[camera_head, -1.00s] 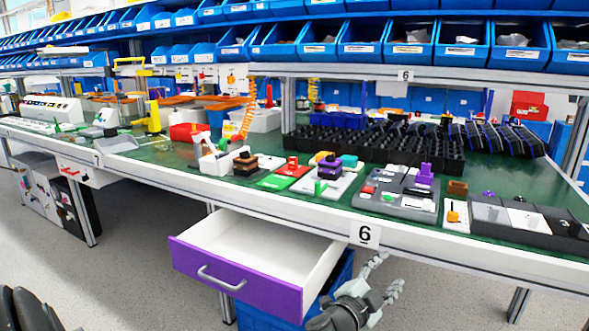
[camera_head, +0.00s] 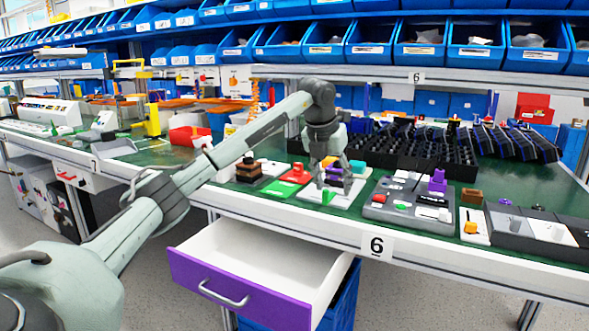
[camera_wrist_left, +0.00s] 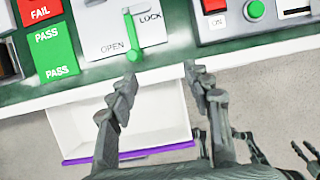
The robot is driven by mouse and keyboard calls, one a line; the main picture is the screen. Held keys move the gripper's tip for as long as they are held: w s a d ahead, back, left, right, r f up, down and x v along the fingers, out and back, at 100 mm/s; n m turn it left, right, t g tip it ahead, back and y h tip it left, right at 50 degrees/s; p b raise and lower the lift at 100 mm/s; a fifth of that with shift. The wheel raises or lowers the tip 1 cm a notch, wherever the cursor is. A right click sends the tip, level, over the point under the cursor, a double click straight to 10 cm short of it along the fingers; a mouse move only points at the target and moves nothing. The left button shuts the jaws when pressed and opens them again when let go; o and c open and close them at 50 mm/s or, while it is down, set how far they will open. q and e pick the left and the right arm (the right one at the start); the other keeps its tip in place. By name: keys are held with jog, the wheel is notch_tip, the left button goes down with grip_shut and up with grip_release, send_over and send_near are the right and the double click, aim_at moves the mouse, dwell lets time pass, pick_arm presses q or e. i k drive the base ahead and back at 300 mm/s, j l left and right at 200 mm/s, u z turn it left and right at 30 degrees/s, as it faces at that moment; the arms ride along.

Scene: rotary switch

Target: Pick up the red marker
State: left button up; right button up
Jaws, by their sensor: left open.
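I cannot make out a red marker in either view. My left gripper (camera_head: 333,186) is open and empty above the front part of the bench, over a white panel (camera_head: 352,190) with a green lever (camera_head: 327,195). In the left wrist view, the two fingers of the left gripper (camera_wrist_left: 161,75) are spread apart near the bench's front edge. The white panel (camera_wrist_left: 100,40) there reads OPEN and LOCK, and the lever (camera_wrist_left: 132,42) reaches down toward the left finger. Dark finger-like parts (camera_wrist_left: 250,146) at the lower right seem to be my other gripper.
A white drawer with a purple front (camera_head: 240,285) stands open below the bench and looks empty. A grey control box (camera_head: 410,204) lies right of the panel, red and green plates (camera_head: 297,174) left. Black racks (camera_head: 430,156) stand behind. Blue bins line the back.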

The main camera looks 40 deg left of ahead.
aim_at(297, 167)
jog(key=i+j, duration=0.15)
jog(key=j, duration=0.2)
jog(key=i+j, duration=0.15)
jog(key=j, duration=0.2)
jog(key=i+j, duration=0.15)
jog(key=j, duration=0.25)
